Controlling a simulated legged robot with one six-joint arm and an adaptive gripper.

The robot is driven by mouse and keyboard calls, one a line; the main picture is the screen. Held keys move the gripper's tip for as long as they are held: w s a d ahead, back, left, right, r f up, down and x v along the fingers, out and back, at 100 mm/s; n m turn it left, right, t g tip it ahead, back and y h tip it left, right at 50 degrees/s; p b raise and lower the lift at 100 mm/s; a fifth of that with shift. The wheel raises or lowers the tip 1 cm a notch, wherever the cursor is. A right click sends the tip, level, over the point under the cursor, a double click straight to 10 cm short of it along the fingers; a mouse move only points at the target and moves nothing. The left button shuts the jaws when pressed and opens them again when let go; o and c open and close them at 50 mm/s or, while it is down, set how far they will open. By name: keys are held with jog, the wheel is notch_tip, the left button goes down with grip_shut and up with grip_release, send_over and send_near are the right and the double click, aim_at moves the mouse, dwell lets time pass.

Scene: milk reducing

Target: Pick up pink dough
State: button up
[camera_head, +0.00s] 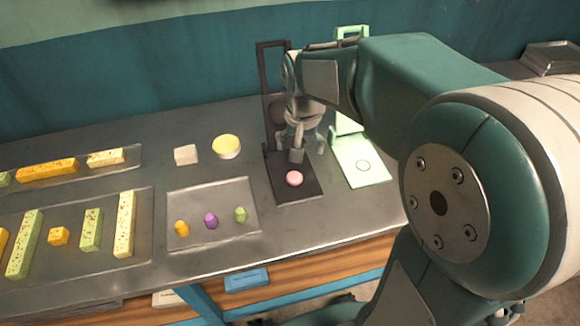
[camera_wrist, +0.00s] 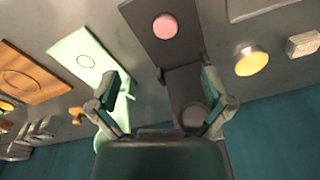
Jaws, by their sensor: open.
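The pink dough (camera_head: 294,178) is a small round piece lying on the base of a dark press-like stand (camera_head: 312,190). It also shows in the wrist view (camera_wrist: 165,27), ahead of and between my fingers. My gripper (camera_head: 306,142) is above and behind the dough, near the upright part of the dark stand. In the wrist view my gripper (camera_wrist: 160,92) has its two fingers spread wide with nothing between them. The gripper is open and apart from the dough.
A pale green stand (camera_head: 365,172) is right of the dark one. A tray (camera_head: 180,208) with small orange, purple and green pieces is on the left. A yellow round item (camera_head: 226,146) and a pale block (camera_head: 186,154) stand behind it. Trays with bars are farther left.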

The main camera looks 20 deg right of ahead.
jog(key=w+f+m+g, duration=0.1)
jog(key=w+f, duration=0.3)
send_over(294, 177)
jog(key=f, duration=0.5)
jog(key=shift+s+a+f, duration=0.1)
jog(key=shift+s+a, duration=0.15)
jog(key=f, duration=0.5)
jog(key=shift+w+d+f, duration=0.2)
jog(key=shift+f, duration=0.15)
jog(key=shift+c, duration=0.3)
jog(key=c, duration=1)
jog(key=shift+c, duration=0.2)
